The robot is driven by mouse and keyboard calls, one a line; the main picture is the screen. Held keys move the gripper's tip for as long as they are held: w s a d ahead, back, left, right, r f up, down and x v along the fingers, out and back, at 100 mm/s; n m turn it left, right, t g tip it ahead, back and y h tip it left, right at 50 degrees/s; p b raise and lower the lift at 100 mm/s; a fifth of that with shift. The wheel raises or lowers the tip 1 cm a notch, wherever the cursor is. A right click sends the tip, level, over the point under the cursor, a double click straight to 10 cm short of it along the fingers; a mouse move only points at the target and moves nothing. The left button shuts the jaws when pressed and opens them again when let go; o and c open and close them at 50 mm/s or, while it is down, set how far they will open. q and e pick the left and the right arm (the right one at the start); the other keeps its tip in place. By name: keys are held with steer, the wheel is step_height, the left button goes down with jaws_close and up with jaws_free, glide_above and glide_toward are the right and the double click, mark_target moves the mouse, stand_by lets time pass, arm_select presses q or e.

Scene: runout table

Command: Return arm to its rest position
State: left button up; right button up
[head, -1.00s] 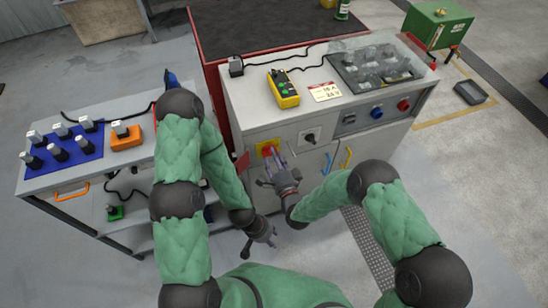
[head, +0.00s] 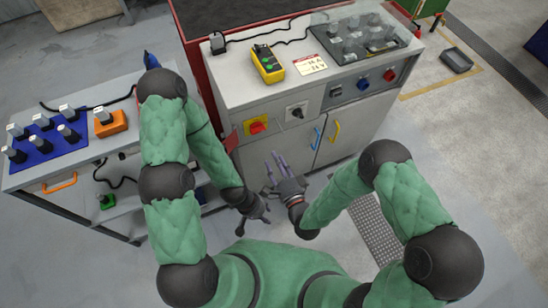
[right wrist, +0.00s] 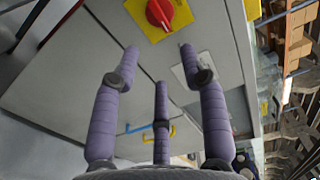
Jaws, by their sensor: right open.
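My right gripper (head: 275,164) is open and empty in front of the grey cabinet. Its purple fingers are spread in the right wrist view (right wrist: 157,75), with nothing between them. The red rotary switch on its yellow plate (head: 257,126) is on the cabinet front, above and left of the right fingertips and apart from them. The switch also shows at the top of the right wrist view (right wrist: 160,12). My left gripper (head: 252,222) hangs low, left of the right one, holding nothing that I can see; its finger opening is unclear.
The cabinet (head: 262,92) carries a yellow tester (head: 267,64) and a warning card (head: 309,65). Blue (head: 316,138) and yellow (head: 334,131) handles are on its front. A trolley (head: 70,185) with a blue mat stands left.

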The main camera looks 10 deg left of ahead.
stand_by(0.5)
steer(key=d+f+n+g+h+p, duration=0.2)
steer(key=d+f+n+g+h, duration=0.4)
steer(key=d+f, duration=0.45)
steer(key=s+d+f+n+g, duration=0.1)
steer(key=s+d+g, duration=0.2)
steer(key=s, duration=0.3)
steer(key=s+d+f+n+g, duration=0.1)
steer(key=s+d+f+g, duration=0.1)
steer(key=s+d+g, duration=0.2)
steer(key=s+g, duration=0.1)
steer(key=s, duration=0.2)
steer(key=shift+s+n+g+p, duration=0.15)
steer(key=shift+n+g+p, duration=0.15)
steer(key=shift+n+p, duration=0.1)
